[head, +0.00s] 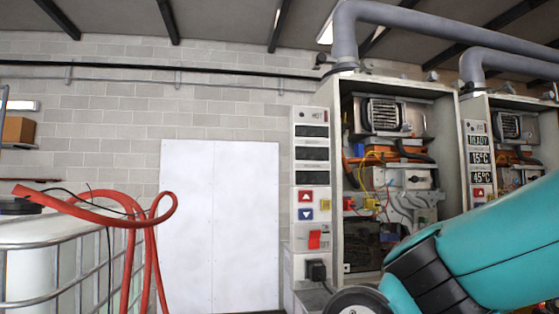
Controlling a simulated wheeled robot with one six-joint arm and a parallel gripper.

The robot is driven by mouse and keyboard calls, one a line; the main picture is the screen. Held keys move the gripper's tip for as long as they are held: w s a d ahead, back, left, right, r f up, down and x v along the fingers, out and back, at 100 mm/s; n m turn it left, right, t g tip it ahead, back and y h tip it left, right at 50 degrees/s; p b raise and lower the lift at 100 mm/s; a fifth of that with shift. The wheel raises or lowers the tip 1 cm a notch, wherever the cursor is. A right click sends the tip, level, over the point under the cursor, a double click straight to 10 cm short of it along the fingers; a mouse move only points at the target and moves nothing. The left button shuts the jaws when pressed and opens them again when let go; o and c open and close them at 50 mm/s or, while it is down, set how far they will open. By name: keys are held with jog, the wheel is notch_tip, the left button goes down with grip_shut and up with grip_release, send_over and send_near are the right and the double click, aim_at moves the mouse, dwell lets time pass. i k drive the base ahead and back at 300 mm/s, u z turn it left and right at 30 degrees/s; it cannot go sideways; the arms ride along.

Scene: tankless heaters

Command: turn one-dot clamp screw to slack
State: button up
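No screw with a single dot can be made out at this size in the head view. Two open tankless heater cabinets stand at the right. The nearer heater (337,160) shows a finned metal block (382,114), orange parts, loose wires and a grey bracket-like part (408,207) inside. Its lower inside is dark. The farther heater (478,110) is partly cut off by the frame edge and partly covered by my teal arm. My arm crosses the lower right corner. My gripper is not in view.
The nearer heater's control panel (311,160) has dark displays, arrow buttons and a red switch (314,239). The farther panel's displays are lit (481,158). A caged white tank (60,262) with a red hose (150,235) stands at left.

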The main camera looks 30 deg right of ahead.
aim_at(366, 65)
jog(key=u, duration=1.9)
jog(key=k, duration=0.6)
jog(key=z, duration=2.45)
